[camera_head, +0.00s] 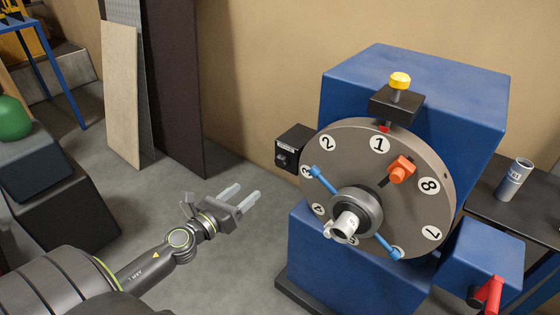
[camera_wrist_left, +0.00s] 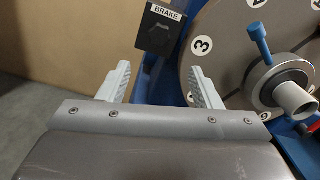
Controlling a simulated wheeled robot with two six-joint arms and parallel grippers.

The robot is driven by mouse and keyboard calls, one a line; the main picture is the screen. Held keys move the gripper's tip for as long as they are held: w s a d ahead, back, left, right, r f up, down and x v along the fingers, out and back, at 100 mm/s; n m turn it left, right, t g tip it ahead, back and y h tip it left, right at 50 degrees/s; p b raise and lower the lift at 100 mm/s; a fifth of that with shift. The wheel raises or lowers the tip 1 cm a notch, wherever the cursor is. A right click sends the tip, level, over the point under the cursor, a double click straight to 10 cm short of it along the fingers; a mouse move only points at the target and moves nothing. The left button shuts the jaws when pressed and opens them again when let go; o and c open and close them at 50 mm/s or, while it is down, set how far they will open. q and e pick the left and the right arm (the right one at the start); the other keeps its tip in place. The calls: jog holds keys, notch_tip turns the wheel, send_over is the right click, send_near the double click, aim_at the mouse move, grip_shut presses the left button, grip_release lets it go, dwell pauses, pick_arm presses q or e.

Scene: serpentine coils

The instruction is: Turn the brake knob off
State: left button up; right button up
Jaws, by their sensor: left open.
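The brake knob (camera_head: 281,157) is a small dark knob on the front of a black box (camera_head: 296,141) at the left of the blue machine. In the left wrist view the box (camera_wrist_left: 180,28) carries a white BRAKE label, and the dark knob (camera_wrist_left: 154,40) sits below the label. My left gripper (camera_head: 241,193) is open and empty, below and left of the box in the head view. In the left wrist view its fingers (camera_wrist_left: 160,70) stand apart, with the knob above the gap between them. The gripper is apart from the knob. My right gripper is out of view.
A large grey numbered wheel (camera_head: 335,142) with blue handles (camera_head: 324,180) and an orange knob (camera_head: 402,168) stands right of the box. A yellow-topped plunger (camera_head: 400,81) is above it. A red lever (camera_head: 488,293) is at the lower right. Floor (camera_head: 225,262) around my left gripper is clear.

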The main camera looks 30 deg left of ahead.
aim_at(279, 163)
pick_arm(q)
jog(key=w, duration=0.4)
jog(key=w+p, duration=0.1)
jog(key=w, duration=0.3)
jog(key=w+d+p, duration=0.1)
jog(key=w, duration=0.4)
jog(key=shift+w, duration=0.8)
jog(key=c, duration=1)
